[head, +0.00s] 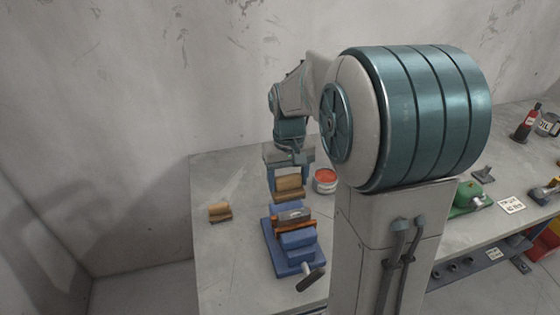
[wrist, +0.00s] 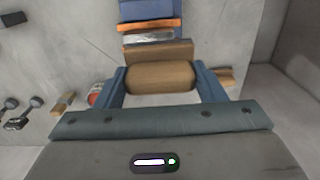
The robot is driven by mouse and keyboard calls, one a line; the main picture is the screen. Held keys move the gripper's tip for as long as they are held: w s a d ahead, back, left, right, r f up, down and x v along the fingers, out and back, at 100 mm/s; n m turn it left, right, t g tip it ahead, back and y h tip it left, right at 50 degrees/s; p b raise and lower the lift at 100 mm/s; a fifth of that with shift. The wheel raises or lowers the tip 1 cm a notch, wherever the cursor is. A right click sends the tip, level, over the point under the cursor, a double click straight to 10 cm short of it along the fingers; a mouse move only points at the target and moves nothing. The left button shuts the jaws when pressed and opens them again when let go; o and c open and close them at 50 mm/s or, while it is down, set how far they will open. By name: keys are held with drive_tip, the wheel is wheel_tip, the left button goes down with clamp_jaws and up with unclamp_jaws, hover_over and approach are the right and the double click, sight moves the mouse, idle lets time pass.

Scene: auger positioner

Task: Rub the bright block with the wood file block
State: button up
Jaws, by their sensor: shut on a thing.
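My gripper (head: 289,179) is shut on a brown wooden block (head: 289,189), which I take to be the wood file block. In the wrist view the held block (wrist: 160,77) sits crosswise between the two blue fingers, with a flat brown part beyond it. A grey, shiny block (head: 292,214), seemingly the bright block, is clamped in a blue vise (head: 283,260) with orange jaws. It also shows in the wrist view (wrist: 147,38). The held block is above and just behind the vise in the head view. A gap or contact between the two blocks is hard to tell.
Another small wooden block (head: 219,212) lies on the table left of the vise. A red-topped can (head: 325,180) stands right of my gripper. The vise handle (head: 311,279) sticks out at the front right.

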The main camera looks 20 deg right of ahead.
sight(287, 198)
drive_tip(key=shift+w+f, duration=0.1)
drive_tip(key=shift+w, duration=0.05)
drive_tip(key=shift+s+f+b, duration=0.2)
drive_tip(key=shift+f+b, duration=0.5)
drive_tip(key=shift+f, duration=0.05)
wheel_tip(287, 198, down, 5)
drive_tip(key=b, duration=0.4)
drive_tip(key=shift+f, duration=0.8)
drive_tip(key=shift+d+r, duration=0.1)
drive_tip(key=shift+d, duration=1.1)
drive_tip(key=shift+c, duration=0.4)
drive_tip(key=shift+d, duration=1.9)
drive_tip(key=shift+a, duration=3.15)
wheel_tip(287, 198, up, 8)
drive_tip(key=p, duration=0.5)
drive_tip(key=shift+r, duration=0.15)
